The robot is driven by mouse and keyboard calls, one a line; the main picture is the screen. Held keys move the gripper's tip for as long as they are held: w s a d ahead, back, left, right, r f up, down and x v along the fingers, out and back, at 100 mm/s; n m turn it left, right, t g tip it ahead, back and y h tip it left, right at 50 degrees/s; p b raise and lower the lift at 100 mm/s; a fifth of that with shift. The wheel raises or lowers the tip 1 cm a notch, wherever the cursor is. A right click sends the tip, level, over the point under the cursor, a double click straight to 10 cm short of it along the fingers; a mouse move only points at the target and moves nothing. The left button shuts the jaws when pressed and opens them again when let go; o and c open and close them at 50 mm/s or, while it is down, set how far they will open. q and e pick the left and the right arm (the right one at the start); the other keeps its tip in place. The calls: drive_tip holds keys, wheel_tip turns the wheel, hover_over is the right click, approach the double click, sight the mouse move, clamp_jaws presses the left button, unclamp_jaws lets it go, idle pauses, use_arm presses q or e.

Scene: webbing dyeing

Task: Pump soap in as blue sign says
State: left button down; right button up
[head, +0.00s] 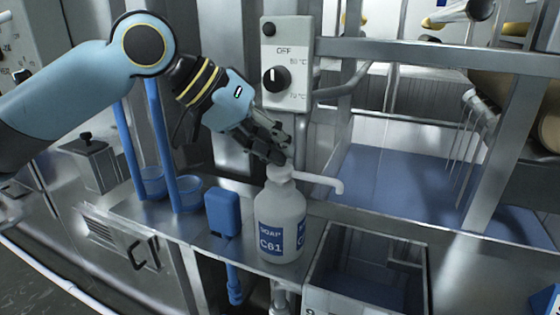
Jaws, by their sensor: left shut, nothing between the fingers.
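A white soap bottle (280,235) with a blue label reading "SOAP C61" stands upright on the metal ledge. Its white pump head (283,173) is on top, with the spout pointing right over the edge of an open metal tank (318,262). My left gripper (281,157) is shut and empty. It points down just above the pump head; I cannot tell whether the fingertips touch it. At the lower right corner is a blue piece (545,301), cut off by the frame, with no readable writing. My right gripper is not in view.
Two blue long-handled scoops (184,193) and a blue block on a handle (222,212) stand left of the bottle. A control box with a black knob (276,80) is behind the gripper. A large bath of blue liquid (400,190) lies behind metal rails at right.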

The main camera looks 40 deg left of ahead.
use_arm(q)
drive_tip(key=shift+f, duration=0.3)
drive_tip(key=shift+r, duration=0.1)
idle(0.3)
drive_tip(key=shift+r+p, duration=1.35)
drive_tip(key=shift+p, duration=0.2)
wheel_tip(320, 180, up, 5)
drive_tip(key=p, duration=0.5)
drive_tip(key=shift+p, duration=0.35)
idle(0.8)
